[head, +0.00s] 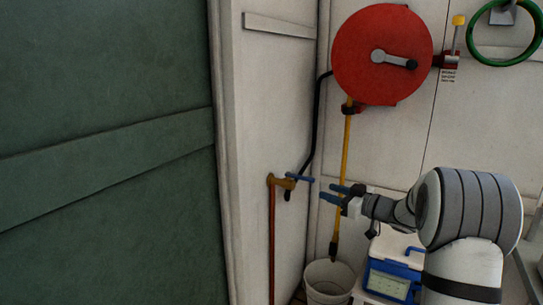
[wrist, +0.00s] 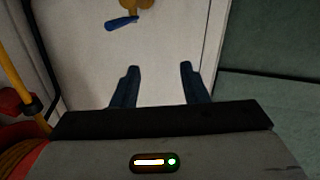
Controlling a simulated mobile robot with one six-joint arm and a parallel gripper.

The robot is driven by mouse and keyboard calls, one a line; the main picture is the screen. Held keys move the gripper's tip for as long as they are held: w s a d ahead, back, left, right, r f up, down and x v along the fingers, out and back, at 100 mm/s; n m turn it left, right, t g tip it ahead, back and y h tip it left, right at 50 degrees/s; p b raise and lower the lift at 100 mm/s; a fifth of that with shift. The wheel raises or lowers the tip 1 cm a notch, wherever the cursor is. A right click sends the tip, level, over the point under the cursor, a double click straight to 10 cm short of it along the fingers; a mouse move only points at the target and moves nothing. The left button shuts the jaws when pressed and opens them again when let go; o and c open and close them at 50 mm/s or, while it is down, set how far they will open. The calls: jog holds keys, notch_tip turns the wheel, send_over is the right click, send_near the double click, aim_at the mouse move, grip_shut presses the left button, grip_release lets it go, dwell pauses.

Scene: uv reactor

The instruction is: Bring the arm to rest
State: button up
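My gripper (head: 334,194) is at the end of my arm in the lower right of the head view, pointing left. Its two blue fingers stand apart with nothing between them; in the wrist view the open gripper (wrist: 158,85) faces a pale wall. A brass tap (head: 284,183) with a blue lever (head: 300,178) sits just left of the fingertips in the head view. In the wrist view the blue lever (wrist: 121,23) and tap (wrist: 138,5) are at the top, apart from the fingers.
A red hose reel (head: 362,50) hangs on the wall above. A white bucket (head: 328,282) and a blue and white box (head: 391,270) stand below my arm. A green ring (head: 508,60) is at upper right. A green panel (head: 100,190) fills the left.

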notch_tip(320, 180, up, 5)
jog(key=s+d+m+t+h, duration=0.25)
jog(key=m+h, duration=0.25)
jog(key=h, duration=0.4)
jog(key=s+d+f+m+g+h+p, duration=0.15)
jog(key=s+m+h, duration=0.3)
jog(key=s, duration=0.45)
jog(key=s+a+f+g, duration=0.2)
jog(key=s+f+g, duration=0.1)
jog(key=s, duration=0.6)
jog(key=s+a+f+g, duration=0.2)
jog(key=s+f+g, duration=0.1)
jog(key=s, duration=0.6)
jog(key=s+a+f+g, duration=0.3)
jog(key=s+f+g, duration=0.1)
jog(key=s, duration=0.6)
jog(key=shift+m+g+y, duration=0.3)
jog(key=shift+m+y, duration=0.15)
jog(key=shift+s+d, duration=0.1)
jog(key=shift+c, duration=0.4)
